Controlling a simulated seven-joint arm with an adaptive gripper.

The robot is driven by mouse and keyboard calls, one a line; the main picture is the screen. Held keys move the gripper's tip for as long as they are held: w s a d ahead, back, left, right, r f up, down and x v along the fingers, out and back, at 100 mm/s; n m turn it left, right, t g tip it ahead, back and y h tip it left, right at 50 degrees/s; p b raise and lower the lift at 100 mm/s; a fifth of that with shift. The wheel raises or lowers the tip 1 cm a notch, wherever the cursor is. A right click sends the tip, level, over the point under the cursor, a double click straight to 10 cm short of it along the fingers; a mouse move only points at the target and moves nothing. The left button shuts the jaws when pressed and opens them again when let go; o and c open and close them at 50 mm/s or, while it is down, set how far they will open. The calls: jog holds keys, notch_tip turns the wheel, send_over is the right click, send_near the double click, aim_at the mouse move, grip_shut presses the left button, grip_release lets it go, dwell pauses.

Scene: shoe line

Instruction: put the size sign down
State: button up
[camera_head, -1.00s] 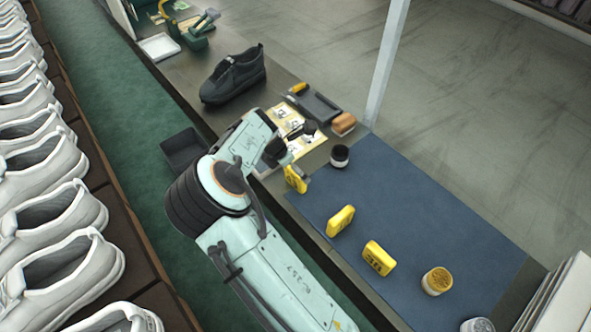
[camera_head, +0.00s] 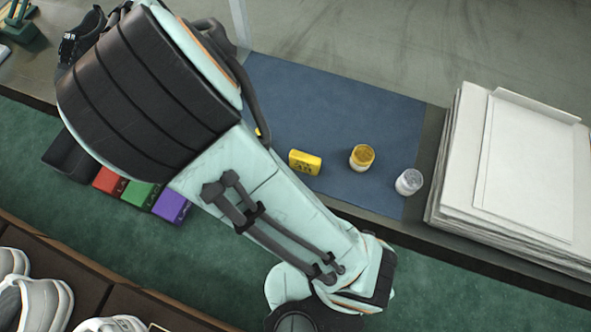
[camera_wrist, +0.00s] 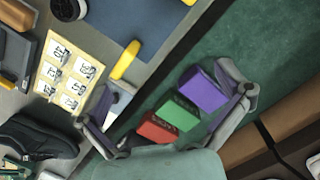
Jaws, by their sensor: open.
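A yellow size sign (camera_wrist: 126,60) shows in the wrist view at the edge of the blue mat (camera_wrist: 150,20), ahead of my gripper (camera_wrist: 162,78). My gripper is open, its fingers spread wide, with no object held between them. The sign lies near the left finger; I cannot tell whether they touch. In the head view another yellow sign with dark marks (camera_head: 305,163) stands on the mat. A sliver of yellow (camera_head: 258,132) shows beside my arm. My arm hides my gripper in the head view.
Red, green and purple boxes (camera_head: 140,190) sit below the table's edge. A white stack (camera_head: 510,170) is at right. A label board (camera_wrist: 68,75) and dark shoe (camera_wrist: 40,138) lie left.

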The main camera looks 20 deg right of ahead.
jog(key=s+d+r+m, duration=0.2)
jog(key=s+d+m, duration=0.1)
jog(key=s+m, duration=0.3)
jog(key=s+d+r+m+y, duration=0.1)
jog(key=s+d+r+m, duration=0.1)
jog(key=s+m, duration=0.4)
jog(key=s+d+r+m+y, duration=0.1)
jog(key=s+d+m, duration=0.3)
jog(key=s, duration=0.7)
jog(key=shift+s+r+m+g, duration=0.4)
jog(key=shift+r+m, duration=0.1)
jog(key=shift+m, duration=0.6)
